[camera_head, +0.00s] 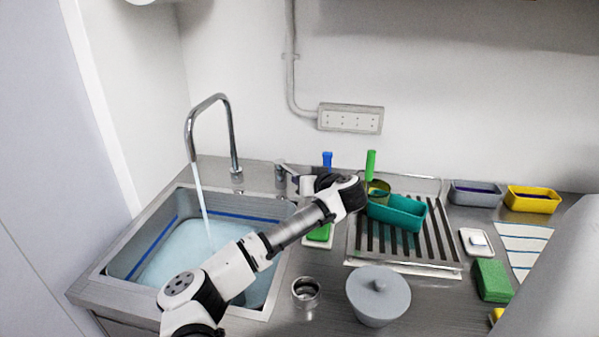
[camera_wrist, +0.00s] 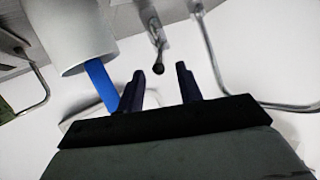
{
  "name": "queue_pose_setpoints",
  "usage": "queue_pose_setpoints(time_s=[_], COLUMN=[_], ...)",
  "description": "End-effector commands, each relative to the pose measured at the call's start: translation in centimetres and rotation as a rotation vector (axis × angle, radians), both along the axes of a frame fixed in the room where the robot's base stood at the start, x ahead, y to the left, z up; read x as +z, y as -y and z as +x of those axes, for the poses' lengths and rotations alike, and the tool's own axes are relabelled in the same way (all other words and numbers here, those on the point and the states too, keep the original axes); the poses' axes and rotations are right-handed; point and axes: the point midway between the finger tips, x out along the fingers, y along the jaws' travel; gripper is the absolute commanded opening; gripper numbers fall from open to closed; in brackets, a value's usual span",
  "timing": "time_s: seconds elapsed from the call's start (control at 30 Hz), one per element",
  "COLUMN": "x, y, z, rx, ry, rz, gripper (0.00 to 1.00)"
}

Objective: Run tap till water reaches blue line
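The sink (camera_head: 122,266) at the left holds pale blue water (camera_head: 185,250). A blue line (camera_head: 235,216) runs around its inner wall; the water surface lies a little below it at the back. The tap (camera_head: 234,130) is running, and a stream (camera_head: 202,205) falls from its spout into the water. My gripper (camera_head: 292,173) is beside the tap's lever (camera_head: 280,170), behind the sink's right corner. In the wrist view, my gripper (camera_wrist: 164,84) has two dark fingers apart, with the dark-tipped lever (camera_wrist: 158,66) just beyond the gap. Contact cannot be told. My arm hides part of the sink.
A drying rack (camera_head: 400,258) with a teal tray (camera_head: 398,212) is to the right. A lidded grey pot (camera_head: 378,295) and a small metal cup (camera_head: 306,292) stand in front. A grey cylinder (camera_wrist: 75,35) with a blue strip (camera_wrist: 101,84) is close to my fingers in the wrist view.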

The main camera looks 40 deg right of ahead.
Motion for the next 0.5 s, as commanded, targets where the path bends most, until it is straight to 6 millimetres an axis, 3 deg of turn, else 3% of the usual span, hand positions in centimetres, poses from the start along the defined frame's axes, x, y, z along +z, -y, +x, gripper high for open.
queue_pose_setpoints(time_s=[0.2, 0.5], x=[-1.0, -1.7], y=[0.6, 0.8], z=[3.0, 4.1], rx=[0.002, -0.001], ry=[0.000, -0.001], rz=[0.002, -0.002], gripper=[0.36, 0.36])
